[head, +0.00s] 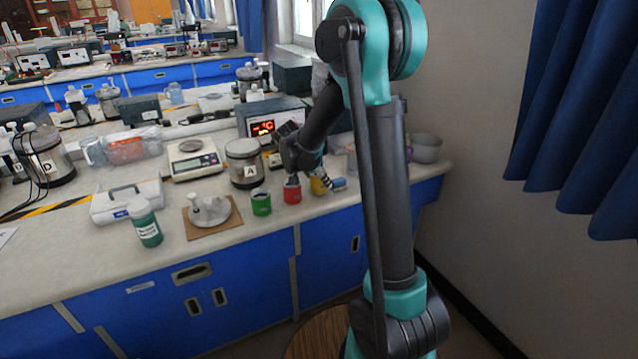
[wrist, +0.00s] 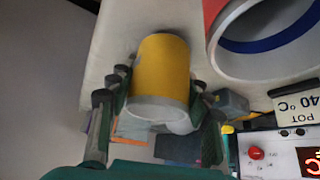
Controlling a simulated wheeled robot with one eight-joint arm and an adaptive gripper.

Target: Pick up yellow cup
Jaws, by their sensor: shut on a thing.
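The yellow cup (head: 317,186) is on the right part of the lab bench, near its front edge, partly hidden by my gripper (head: 326,182). In the wrist view the yellow cup (wrist: 162,72) lies between the two fingers of my gripper (wrist: 160,98), with a pale grey band and rim at its lower end. The fingers are shut on its sides. I cannot tell whether the cup touches the bench or is lifted.
A red cup (head: 292,190) stands close to the left of the yellow cup, and a green cup (head: 261,203) further left. A jar marked A (head: 244,165) and a red-lit display unit (head: 268,120) stand behind. A wall and blue curtain (head: 580,110) are at the right.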

